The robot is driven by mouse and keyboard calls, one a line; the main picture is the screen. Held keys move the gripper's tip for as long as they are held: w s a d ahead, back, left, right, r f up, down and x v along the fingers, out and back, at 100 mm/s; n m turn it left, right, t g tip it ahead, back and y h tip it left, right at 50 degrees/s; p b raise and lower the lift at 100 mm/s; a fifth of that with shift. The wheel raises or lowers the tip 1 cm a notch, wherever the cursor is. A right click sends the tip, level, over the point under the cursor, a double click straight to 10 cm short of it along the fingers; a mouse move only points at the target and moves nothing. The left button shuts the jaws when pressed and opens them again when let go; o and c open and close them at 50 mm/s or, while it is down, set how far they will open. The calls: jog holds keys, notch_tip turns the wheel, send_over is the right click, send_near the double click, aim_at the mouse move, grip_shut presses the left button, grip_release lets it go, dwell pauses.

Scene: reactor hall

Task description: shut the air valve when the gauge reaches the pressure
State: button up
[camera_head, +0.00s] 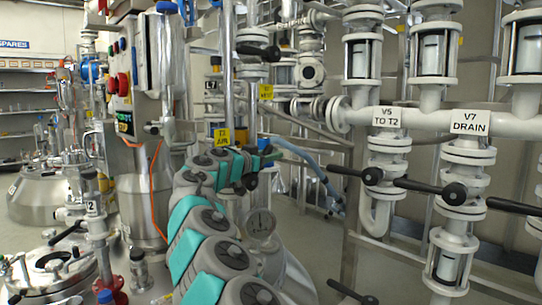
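My grey and teal arm rises from the bottom middle and bends right at its top. My gripper (262,161) is at its far end, beside a steel vertical pipe and just right of a yellow tag (221,137) that seems to read "T2 AIR". The fingers are small and dark here, so I cannot tell if they are open or touching anything. The air valve by this tag is largely hidden behind my arm, and its handle position cannot be read.
White pipework with labels V5 TO T2 (387,117) and V7 DRAIN (469,122) fills the right. Black lever handles (416,185) stick out there. A blue hose (312,163) runs behind my gripper. Steel vessels (45,195) stand left. Some floor is open at the centre right.

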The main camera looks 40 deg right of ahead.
grip_shut()
dwell(1.0)
